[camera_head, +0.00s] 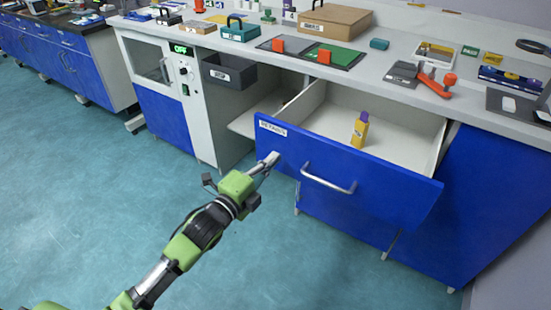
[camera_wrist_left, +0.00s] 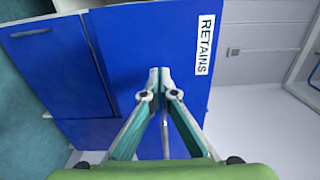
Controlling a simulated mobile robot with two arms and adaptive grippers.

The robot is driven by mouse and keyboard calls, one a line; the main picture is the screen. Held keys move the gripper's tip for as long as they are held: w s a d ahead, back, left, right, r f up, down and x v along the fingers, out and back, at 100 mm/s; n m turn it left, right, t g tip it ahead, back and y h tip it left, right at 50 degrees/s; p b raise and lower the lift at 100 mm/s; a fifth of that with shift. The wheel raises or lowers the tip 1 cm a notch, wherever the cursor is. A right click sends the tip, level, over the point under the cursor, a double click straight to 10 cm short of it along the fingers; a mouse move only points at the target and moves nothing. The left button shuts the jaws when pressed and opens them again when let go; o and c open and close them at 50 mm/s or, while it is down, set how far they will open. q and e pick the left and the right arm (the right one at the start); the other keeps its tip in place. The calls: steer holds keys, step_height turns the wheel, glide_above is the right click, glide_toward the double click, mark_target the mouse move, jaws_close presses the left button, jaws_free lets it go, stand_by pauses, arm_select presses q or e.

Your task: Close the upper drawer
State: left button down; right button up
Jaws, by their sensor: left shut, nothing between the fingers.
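The upper drawer (camera_head: 345,170) has a blue front with a silver bar handle and a "RETAINS" label at its left end. It stands pulled out from under the bench. Its white inside holds a small yellow and purple bottle (camera_head: 360,128). My left gripper (camera_head: 272,160) is shut and empty, with its fingertips at the left part of the drawer front, just below the label. In the left wrist view the shut fingertips (camera_wrist_left: 160,72) are in front of the blue drawer front (camera_wrist_left: 130,60), near the label; I cannot tell if they touch. My right gripper is not in view.
The white bench top (camera_head: 385,65) above carries boxes, trays and tools. A dark open bin (camera_head: 228,72) hangs left of the drawer. A white and blue cabinet with a lit display (camera_head: 182,50) stands further left. The teal floor (camera_head: 90,190) in front is clear.

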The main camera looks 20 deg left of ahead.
arm_select(q)
steer(key=shift+x, duration=0.9)
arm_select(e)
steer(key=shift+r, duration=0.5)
